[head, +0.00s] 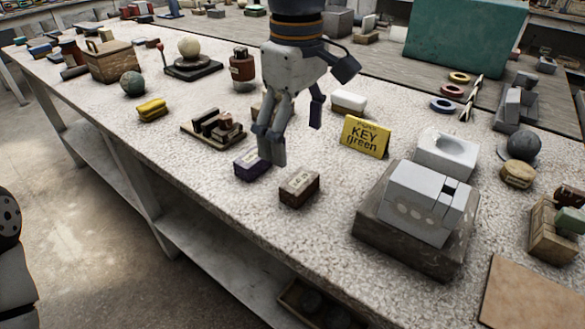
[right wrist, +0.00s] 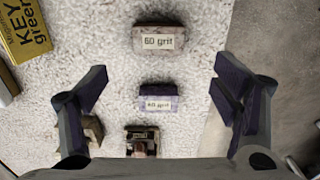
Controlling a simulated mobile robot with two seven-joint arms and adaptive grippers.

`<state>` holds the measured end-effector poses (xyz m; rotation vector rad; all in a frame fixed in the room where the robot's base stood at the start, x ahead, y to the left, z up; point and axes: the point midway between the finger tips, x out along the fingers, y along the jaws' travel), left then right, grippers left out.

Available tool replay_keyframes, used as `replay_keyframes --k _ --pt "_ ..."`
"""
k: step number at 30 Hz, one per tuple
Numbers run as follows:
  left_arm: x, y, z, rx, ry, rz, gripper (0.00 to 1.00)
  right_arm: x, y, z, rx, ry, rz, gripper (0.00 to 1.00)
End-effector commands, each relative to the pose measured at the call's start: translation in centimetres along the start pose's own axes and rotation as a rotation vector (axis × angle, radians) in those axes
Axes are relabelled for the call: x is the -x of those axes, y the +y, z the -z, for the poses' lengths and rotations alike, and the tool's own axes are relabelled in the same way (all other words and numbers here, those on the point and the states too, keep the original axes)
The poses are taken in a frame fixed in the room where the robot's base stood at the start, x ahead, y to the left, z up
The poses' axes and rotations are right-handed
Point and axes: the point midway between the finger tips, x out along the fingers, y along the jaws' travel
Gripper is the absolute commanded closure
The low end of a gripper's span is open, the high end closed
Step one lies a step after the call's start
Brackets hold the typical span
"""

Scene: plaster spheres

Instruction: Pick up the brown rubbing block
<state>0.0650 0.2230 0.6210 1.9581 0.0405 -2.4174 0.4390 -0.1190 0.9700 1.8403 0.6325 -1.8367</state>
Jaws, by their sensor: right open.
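The brown rubbing block (head: 299,188) lies on the pale speckled bench top near its front edge. In the right wrist view the brown block (right wrist: 160,40) shows a "60 grit" label and lies at the top, beyond the fingertips. A purple block (head: 250,165) with a similar label lies just left of it in the head view. My right gripper (head: 292,130) is open and empty, pointing down above the bench. One finger partly hides the purple block. In the right wrist view the purple block (right wrist: 160,103) lies between the open fingers. My left gripper is out of view.
A yellow "KEY green" sign (head: 365,137) stands behind and right of the brown block. A grey machine-like block on a dark base (head: 410,235) is to the right. A small rack (head: 213,129) stands to the left. Bare bench surrounds the brown block.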

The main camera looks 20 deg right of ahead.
Motion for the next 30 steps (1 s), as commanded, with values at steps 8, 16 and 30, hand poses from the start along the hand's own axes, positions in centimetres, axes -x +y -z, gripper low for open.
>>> replay_keyframes --k 8,16,30 --pt "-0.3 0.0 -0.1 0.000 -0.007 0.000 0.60 -5.0 0.1 -0.1 -0.002 -0.004 0.003 0.18" --pt "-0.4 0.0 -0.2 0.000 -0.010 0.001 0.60 -9.6 0.5 -0.6 -0.002 -0.004 0.002 0.18" --pt "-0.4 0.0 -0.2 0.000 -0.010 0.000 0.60 -9.8 0.5 -0.5 -0.002 0.000 0.001 0.68"
